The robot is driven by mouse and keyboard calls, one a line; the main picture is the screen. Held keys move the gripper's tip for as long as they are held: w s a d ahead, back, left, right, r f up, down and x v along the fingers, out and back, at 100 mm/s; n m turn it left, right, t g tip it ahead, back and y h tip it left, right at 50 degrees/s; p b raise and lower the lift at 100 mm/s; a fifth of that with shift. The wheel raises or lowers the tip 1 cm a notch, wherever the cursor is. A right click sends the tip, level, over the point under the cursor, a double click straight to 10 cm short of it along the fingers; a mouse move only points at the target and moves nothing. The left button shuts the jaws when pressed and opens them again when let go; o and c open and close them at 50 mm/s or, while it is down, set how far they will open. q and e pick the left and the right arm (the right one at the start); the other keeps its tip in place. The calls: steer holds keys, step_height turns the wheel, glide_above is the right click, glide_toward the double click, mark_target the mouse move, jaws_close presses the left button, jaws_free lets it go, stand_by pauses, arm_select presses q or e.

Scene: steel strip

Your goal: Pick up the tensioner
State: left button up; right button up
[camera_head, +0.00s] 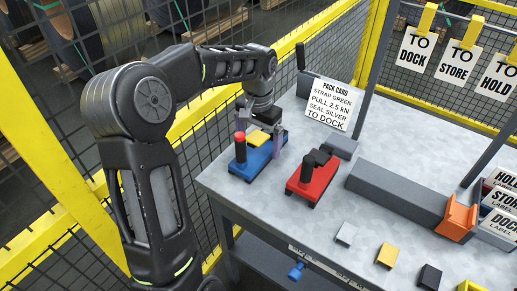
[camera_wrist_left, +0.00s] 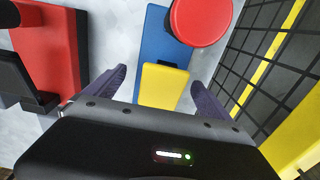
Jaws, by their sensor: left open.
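A blue tool (camera_head: 254,159) with a red knob (camera_head: 240,137) and a yellow block (camera_head: 258,137) lies at the table's left end. A red tool (camera_head: 311,178) with a black handle lies to its right. The frames do not label which one is the tensioner. My left gripper (camera_head: 262,141) is over the blue tool. In the left wrist view, its open fingers (camera_wrist_left: 160,100) stand on either side of the yellow block (camera_wrist_left: 164,86), with visible gaps. The blue body (camera_wrist_left: 157,45) and red knob (camera_wrist_left: 201,20) show beyond. The right gripper is out of view.
The grey steel table (camera_head: 300,225) holds a pack card (camera_head: 330,104), a long grey bar (camera_head: 395,193) with an orange end (camera_head: 457,217), and silver (camera_head: 346,233), yellow (camera_head: 387,255) and black (camera_head: 429,276) small blocks. Mesh fencing (camera_head: 205,140) stands close to the left edge.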

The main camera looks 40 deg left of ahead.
arm_select(q)
steer(key=shift+f, duration=1.25)
steer(key=shift+c, duration=0.2)
jaws_close()
steer(key=shift+w+r, duration=0.1)
